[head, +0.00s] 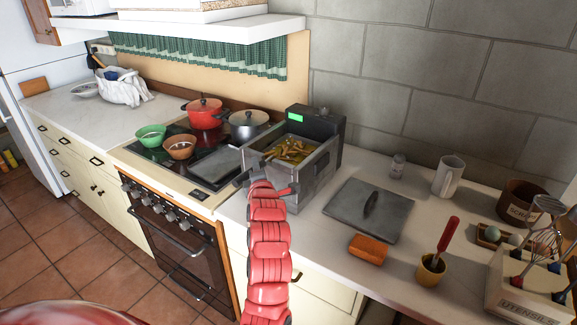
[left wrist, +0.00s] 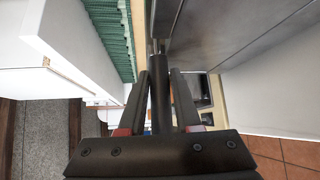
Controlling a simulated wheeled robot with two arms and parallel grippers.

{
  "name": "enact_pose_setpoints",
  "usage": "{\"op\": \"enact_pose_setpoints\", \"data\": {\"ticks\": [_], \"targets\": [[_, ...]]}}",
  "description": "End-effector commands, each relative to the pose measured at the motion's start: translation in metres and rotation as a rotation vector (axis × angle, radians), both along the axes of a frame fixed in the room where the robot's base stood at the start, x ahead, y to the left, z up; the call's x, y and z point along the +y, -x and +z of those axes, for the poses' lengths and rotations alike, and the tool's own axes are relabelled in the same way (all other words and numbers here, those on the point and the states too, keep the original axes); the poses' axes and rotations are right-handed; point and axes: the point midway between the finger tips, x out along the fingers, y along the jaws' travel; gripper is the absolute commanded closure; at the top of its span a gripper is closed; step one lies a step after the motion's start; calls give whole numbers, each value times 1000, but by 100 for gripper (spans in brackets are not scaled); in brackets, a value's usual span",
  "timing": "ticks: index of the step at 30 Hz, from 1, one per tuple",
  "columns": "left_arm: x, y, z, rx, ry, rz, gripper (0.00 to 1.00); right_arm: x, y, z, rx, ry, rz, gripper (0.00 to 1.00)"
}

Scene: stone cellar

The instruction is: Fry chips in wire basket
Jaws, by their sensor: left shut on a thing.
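The deep fryer (head: 319,167) stands on the counter right of the hob, with a green display lit on its back housing. Its top is open, and golden chips (head: 292,149) lie in it. The wire basket around them is hard to make out. My left gripper (head: 268,183) is at the fryer's front side. In the left wrist view, my left gripper (left wrist: 160,85) is shut on the dark bar of the basket handle (left wrist: 158,98), which runs between its fingers toward the fryer's metal wall. My right gripper is not in view.
A flat grey lid (head: 347,214) and an orange sponge (head: 368,249) lie right of the fryer. A pot with a red-handled tool (head: 432,268), a mug (head: 448,176) and a utensil holder (head: 520,295) stand farther right. The hob holds a red pot (head: 203,114), a grey pot (head: 248,127) and bowls (head: 180,147).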

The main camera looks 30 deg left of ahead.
Motion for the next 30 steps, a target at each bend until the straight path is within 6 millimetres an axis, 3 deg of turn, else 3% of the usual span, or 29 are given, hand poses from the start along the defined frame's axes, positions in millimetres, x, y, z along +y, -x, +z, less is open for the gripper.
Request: {"op": "enact_pose_setpoints", "data": {"ticks": [30], "targets": [[0, 0, 86, -9, -2, 1, 100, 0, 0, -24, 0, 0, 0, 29]]}}
